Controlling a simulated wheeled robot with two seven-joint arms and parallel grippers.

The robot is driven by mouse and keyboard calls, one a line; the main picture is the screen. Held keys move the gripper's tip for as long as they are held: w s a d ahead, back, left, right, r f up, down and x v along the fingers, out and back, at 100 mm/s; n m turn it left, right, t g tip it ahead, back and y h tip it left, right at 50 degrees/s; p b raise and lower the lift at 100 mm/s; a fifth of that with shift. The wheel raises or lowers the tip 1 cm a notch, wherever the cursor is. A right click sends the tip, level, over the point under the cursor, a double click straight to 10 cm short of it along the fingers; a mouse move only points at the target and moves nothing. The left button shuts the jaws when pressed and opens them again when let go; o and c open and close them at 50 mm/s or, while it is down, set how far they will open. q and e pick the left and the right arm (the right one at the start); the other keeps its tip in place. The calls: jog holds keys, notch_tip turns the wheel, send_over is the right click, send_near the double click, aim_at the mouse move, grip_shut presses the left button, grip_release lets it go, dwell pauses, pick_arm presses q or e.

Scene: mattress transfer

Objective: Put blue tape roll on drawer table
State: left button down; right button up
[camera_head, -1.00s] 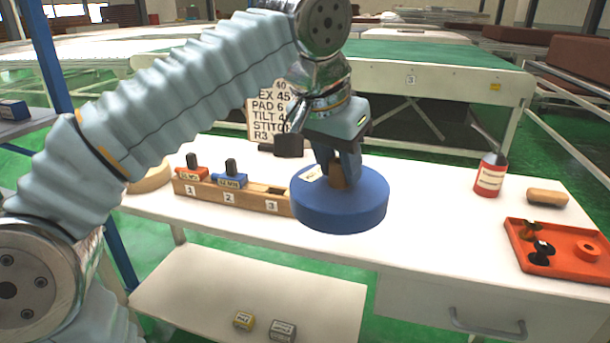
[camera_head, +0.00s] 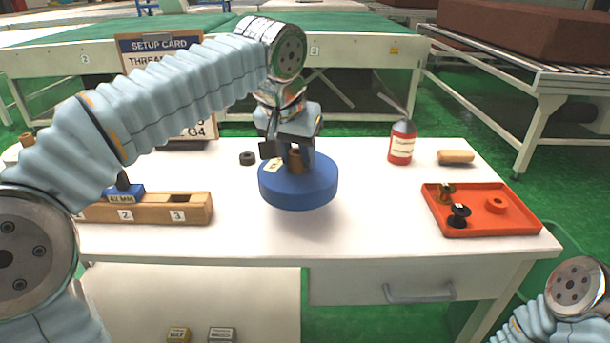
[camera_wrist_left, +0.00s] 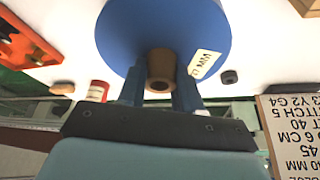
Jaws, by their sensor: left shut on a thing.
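The blue tape roll (camera_head: 298,190) is a thick blue disc with a brown core and a pale label. My left gripper (camera_head: 296,160) is shut on it from above, with the fingers at the core. The roll is held over the white top of the drawer table (camera_head: 370,230), with a shadow below it; a small gap seems to be under it. In the left wrist view the roll (camera_wrist_left: 150,30) fills the top middle, between the finger ends (camera_wrist_left: 160,92). My right arm shows at the lower right of the head view, but its gripper is out of view.
An orange tray (camera_head: 480,228) with spools lies at the table's right. A numbered wooden rack (camera_head: 150,208) is at left, near a small dark ring (camera_head: 248,158). The table front is clear.

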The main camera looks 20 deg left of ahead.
aim_at(307, 176)
pick_arm(q)
jog(key=shift+w+d+f, duration=0.3)
jog(key=shift+w+f, duration=0.15)
jog(key=shift+f, duration=0.2)
jog(key=shift+w+d+f, duration=0.25)
jog(key=shift+w+f, duration=0.15)
jog(key=shift+f, duration=0.2)
jog(key=f, duration=0.3)
jog(key=shift+w+f, duration=0.2)
jog(key=shift+f, duration=0.05)
jog(key=c, duration=0.8)
grip_release()
jog(key=shift+d, duration=0.1)
jog(key=p+v, duration=0.1)
jog(key=v, duration=1.1)
